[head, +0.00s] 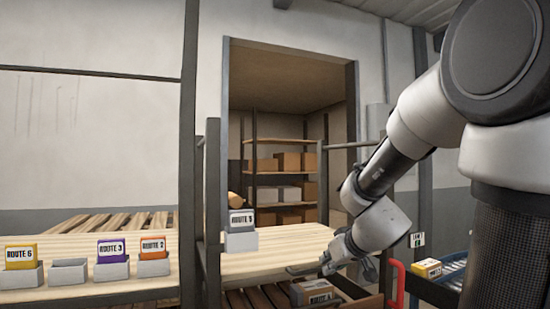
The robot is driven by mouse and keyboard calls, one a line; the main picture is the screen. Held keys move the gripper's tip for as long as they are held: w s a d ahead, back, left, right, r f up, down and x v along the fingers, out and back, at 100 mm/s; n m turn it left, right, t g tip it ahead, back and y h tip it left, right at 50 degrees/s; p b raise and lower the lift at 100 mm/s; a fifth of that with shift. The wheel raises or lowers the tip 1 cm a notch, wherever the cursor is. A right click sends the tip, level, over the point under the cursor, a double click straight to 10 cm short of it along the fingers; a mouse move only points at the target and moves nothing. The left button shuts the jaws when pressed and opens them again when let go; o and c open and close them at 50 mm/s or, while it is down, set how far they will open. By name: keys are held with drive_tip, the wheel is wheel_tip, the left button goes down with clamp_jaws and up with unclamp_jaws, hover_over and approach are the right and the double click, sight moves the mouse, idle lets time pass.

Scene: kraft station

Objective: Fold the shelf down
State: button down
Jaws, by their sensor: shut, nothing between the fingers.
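The light wooden shelf (285,242) lies between a grey post on its left and a grey frame on its right, in front of a doorway. It looks roughly level, though its exact tilt is hard to tell. A grey holder with a card marked ROUTE 5 (241,219) stands at its left end. My gripper (292,270) is shut and empty at the shelf's front right edge, with its fingers pointing left. I cannot tell whether the fingers touch the shelf. My gripper and arm hide part of the shelf's right end; its hinges and supports are not clearly visible.
A box marked ROUTE 4 (312,292) sits on dark slats below. A red handle (396,286) and a roller rack with a yellow box (427,268) are at right. A left bench (150,281) holds grey bins with route cards.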

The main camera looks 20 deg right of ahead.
drive_tip(key=shift+f, duration=0.65)
drive_tip(key=shift+s, duration=0.1)
drive_tip(key=v, duration=1.1)
drive_tip(key=shift+s+r, duration=0.3)
